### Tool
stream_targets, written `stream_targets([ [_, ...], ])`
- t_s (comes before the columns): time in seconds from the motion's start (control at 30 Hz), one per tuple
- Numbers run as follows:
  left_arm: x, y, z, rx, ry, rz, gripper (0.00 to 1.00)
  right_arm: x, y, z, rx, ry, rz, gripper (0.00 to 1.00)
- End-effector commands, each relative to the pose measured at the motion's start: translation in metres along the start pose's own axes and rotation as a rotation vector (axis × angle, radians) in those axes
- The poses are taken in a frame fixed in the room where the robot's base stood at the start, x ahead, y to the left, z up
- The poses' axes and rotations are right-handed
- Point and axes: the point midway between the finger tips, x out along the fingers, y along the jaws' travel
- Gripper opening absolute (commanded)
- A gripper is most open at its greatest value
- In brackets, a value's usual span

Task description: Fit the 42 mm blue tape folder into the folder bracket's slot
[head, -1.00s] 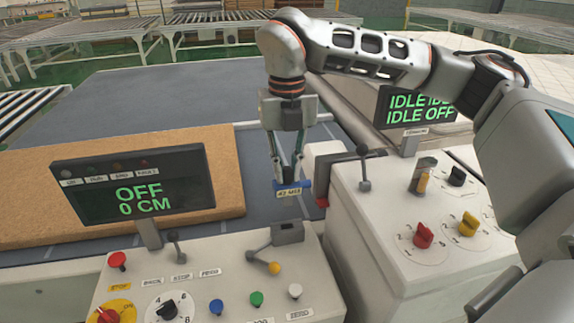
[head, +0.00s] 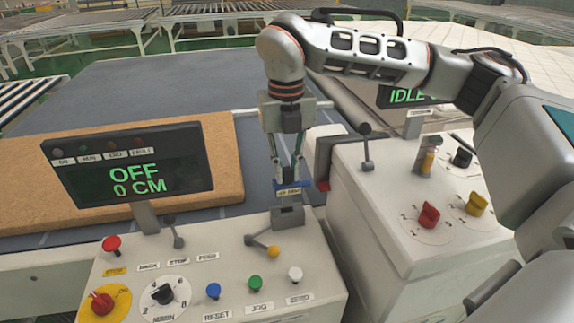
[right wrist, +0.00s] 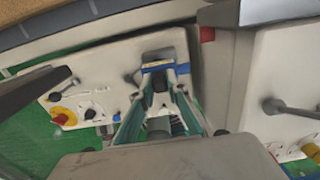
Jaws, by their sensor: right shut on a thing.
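The blue tape folder (head: 279,184) with its small pale label is held in my right gripper (head: 289,178), whose fingers point down and are shut on it. The grey folder bracket (head: 287,218) sits at the back right of the near control panel. In the head view the folder appears just above the bracket; I cannot tell whether they touch or whether the folder has entered the slot. In the right wrist view the blue folder (right wrist: 158,67) shows at the fingertips, overlapping the bracket area. The slot itself is hidden. My left gripper is not in view.
The near control panel (head: 215,290) carries buttons, knobs and a yellow-tipped lever beside the bracket. A display reading OFF (head: 130,172) stands to the left. A white machine housing (head: 375,220) with a lever and knobs is close on the right. A tan mattress (head: 225,165) lies behind.

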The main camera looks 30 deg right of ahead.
Motion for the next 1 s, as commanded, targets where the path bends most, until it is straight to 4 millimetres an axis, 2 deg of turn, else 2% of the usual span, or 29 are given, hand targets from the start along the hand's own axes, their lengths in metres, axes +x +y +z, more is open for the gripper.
stream_targets([
  [0.23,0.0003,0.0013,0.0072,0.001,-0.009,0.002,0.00,0.0051,0.0001,0.0002,0.000,-0.001,0.001,0.00],
  [1.0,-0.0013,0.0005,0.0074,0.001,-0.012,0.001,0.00,0.0049,0.0001,-0.0002,0.001,0.000,0.000,0.00],
])
